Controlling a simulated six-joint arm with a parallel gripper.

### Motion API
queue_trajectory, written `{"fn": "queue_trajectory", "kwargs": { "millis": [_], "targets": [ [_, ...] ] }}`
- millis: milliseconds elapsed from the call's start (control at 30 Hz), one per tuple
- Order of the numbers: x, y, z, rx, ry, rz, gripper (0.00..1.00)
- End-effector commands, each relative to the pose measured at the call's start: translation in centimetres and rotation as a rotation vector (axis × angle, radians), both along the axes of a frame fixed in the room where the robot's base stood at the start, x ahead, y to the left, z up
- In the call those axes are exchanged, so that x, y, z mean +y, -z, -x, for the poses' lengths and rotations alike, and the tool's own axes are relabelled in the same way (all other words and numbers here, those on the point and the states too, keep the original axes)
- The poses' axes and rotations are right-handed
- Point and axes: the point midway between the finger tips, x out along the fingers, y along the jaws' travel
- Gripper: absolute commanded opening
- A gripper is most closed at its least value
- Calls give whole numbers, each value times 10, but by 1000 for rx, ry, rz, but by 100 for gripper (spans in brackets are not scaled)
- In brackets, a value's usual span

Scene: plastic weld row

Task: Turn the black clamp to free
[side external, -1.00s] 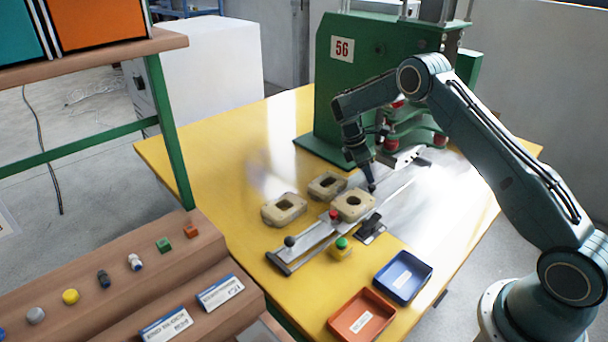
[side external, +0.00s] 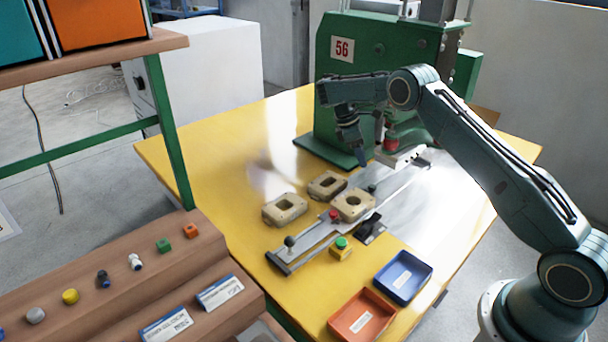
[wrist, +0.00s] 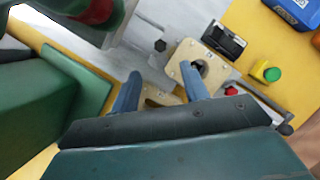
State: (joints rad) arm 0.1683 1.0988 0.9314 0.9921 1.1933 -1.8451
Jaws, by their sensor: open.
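A small black knob (side external: 372,188), which looks like the black clamp, sits on the grey metal slide plate (side external: 315,244) behind a beige block (side external: 352,204). It also shows in the wrist view (wrist: 160,45), beyond my fingertips. My gripper (side external: 362,158) is above and behind the knob, clear of it. In the wrist view my gripper (wrist: 161,70) has its two blue fingers apart with nothing held between them. A small red knob (side external: 335,215) is at the front of the block. Whether the black knob is locked or free I cannot tell.
The green machine (side external: 380,60) marked 56 stands close behind my gripper. Two more beige blocks (side external: 284,208) (side external: 326,185) lie left of the plate. A black device (side external: 371,229), a green button (side external: 341,243) and blue (side external: 403,276) and orange (side external: 362,316) trays are in front.

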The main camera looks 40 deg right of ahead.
Motion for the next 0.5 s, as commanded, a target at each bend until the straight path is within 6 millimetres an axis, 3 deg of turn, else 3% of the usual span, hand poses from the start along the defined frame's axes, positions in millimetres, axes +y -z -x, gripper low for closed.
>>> {"fn": "queue_trajectory", "kwargs": {
  "millis": [500],
  "targets": [
    [-14, 32, 5, -1, 184, 1, 45]
  ]
}}
